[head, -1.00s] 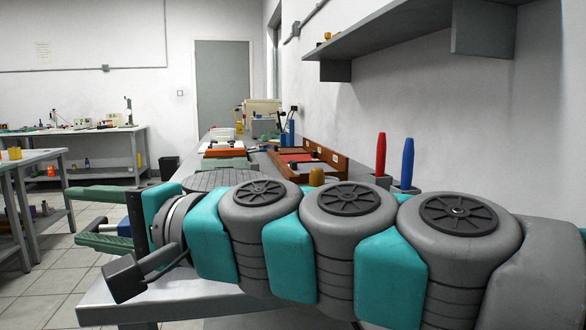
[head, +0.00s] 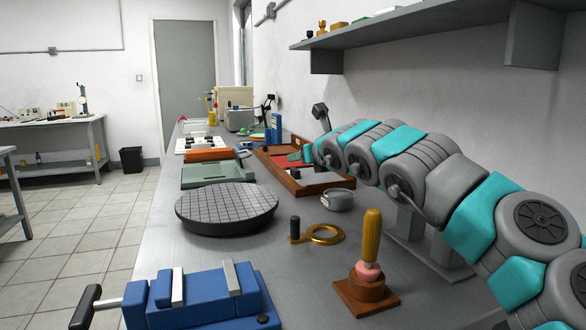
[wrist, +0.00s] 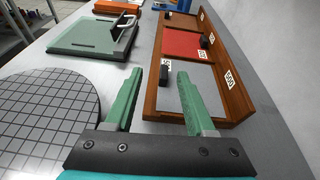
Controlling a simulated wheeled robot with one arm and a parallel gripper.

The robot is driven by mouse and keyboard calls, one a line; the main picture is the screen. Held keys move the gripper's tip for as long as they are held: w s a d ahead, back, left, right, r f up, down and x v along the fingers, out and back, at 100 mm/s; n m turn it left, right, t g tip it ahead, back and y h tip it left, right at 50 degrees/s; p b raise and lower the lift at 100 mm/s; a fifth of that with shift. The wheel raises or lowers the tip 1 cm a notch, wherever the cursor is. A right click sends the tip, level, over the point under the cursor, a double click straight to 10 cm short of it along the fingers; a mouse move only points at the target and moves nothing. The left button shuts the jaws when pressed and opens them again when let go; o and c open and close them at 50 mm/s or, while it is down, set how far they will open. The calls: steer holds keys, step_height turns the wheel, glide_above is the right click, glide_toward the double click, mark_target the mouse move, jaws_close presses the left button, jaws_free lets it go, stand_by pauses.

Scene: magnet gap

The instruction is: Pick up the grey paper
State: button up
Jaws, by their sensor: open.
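The grey paper (wrist: 203,88) lies flat in the near compartment of a wooden tray (wrist: 232,98) in the wrist view. It also shows in the head view (head: 322,178). A small black block (wrist: 164,75) sits at its left edge. My gripper (wrist: 160,80) has two green fingers, spread apart with nothing between them. It appears above the near end of the tray, and its right finger covers part of the paper. In the head view my gripper (head: 304,153) is over the tray, partly hidden by my arm.
A red sheet (wrist: 187,44) fills the tray's middle compartment. A round gridded plate (head: 227,206) and a green board (head: 217,172) stand left of the tray. A blue vise (head: 195,296) and a yellow-handled stamp (head: 371,240) are nearer. A shelf (head: 400,24) hangs above.

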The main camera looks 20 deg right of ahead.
mark_target(297, 170)
steer(key=f, duration=0.1)
steer(key=w+d+f+g, duration=0.1)
steer(key=shift+w+f+m, duration=0.1)
steer(key=shift+f+m, duration=0.3)
steer(key=shift+f+p+x, duration=0.15)
steer(key=shift+p+x, duration=0.15)
steer(key=shift+x, duration=1.25)
steer(key=shift+f+p+x, duration=0.1)
steer(key=shift+p+x, duration=0.15)
steer(key=shift+x, duration=1.25)
steer(key=shift+w+d+f, duration=0.15)
steer(key=shift+w+f, duration=0.05)
steer(key=shift+w, duration=0.3)
jaws_close()
